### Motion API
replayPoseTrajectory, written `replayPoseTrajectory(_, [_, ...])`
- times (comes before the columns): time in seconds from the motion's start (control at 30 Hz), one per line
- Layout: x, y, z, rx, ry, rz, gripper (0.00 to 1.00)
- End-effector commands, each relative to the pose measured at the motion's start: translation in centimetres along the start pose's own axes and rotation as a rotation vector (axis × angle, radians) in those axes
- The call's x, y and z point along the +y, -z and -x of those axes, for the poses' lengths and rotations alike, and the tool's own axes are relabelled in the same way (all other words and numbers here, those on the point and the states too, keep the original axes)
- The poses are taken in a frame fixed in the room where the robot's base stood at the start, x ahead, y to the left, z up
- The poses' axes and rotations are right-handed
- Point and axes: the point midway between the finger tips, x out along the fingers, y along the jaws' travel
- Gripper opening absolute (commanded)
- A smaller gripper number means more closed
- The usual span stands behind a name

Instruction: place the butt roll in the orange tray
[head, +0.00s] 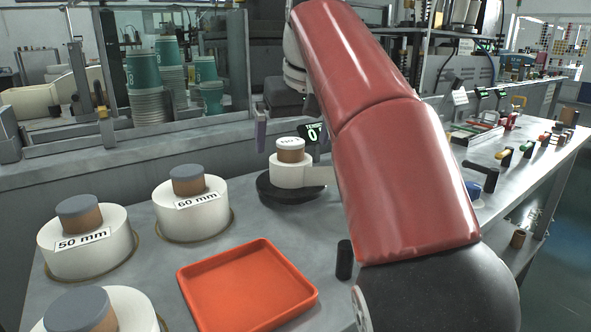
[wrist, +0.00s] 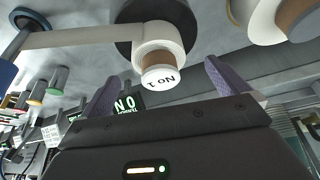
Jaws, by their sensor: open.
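A small white roll (head: 292,175), which I take for the butt roll, stands upright on a dark round base (head: 290,192) at the middle of the bench. The orange tray (head: 247,286) lies empty at the front of the bench.
Larger rolls labelled 50 mm (head: 85,250) and 60 mm (head: 190,215) stand left of the tray, with another cut off at the bottom edge. A black cylinder (head: 344,260) stands right of the tray. A digital display (head: 313,132) is behind the small roll.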

Motion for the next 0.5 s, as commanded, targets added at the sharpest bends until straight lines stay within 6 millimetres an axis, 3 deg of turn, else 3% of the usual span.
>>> replayPoseTrajectory(0.5, [0.1, 0.1, -6.8, -0.003, 0.0, 0.003, 1.0])
